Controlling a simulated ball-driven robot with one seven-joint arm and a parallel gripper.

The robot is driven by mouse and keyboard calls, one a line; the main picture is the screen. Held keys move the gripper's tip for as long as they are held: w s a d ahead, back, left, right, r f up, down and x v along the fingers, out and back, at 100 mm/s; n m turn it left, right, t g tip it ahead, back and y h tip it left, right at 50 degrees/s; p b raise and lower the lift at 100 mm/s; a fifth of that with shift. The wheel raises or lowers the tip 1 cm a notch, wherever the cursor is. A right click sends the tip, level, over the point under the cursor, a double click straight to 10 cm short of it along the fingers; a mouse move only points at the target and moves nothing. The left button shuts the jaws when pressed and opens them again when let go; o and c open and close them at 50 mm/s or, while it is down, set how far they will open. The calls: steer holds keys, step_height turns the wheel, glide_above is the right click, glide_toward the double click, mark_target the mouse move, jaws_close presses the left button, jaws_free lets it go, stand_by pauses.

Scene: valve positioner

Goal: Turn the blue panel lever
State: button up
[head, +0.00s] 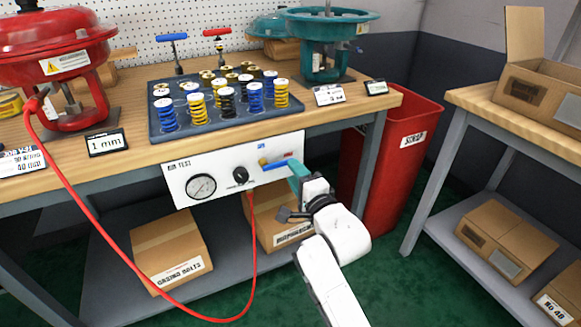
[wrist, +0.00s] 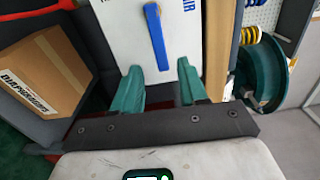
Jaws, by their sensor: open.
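The blue panel lever (head: 276,165) is on the right part of the white test panel (head: 215,187) on the bench front. In the head view it lies nearly level, its left end by a brass-coloured fitting. It also shows in the wrist view (wrist: 156,38), as a blue bar just ahead of the fingers. My gripper (head: 297,170) is at the lever's right end in the head view. In the wrist view my gripper (wrist: 158,78) has its teal fingers apart, one on each side of the lever's line, with nothing between them. I cannot tell whether they touch the lever.
A gauge (head: 201,187) and a black knob (head: 240,175) share the panel. A red hose (head: 95,212) hangs in front of the bench. A spring tray (head: 215,135) stands above the panel. A red bin (head: 405,150) stands right. Cardboard boxes (head: 170,250) sit below.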

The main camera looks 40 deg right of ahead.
steer(key=v, duration=0.6)
steer(key=shift+s, duration=0.35)
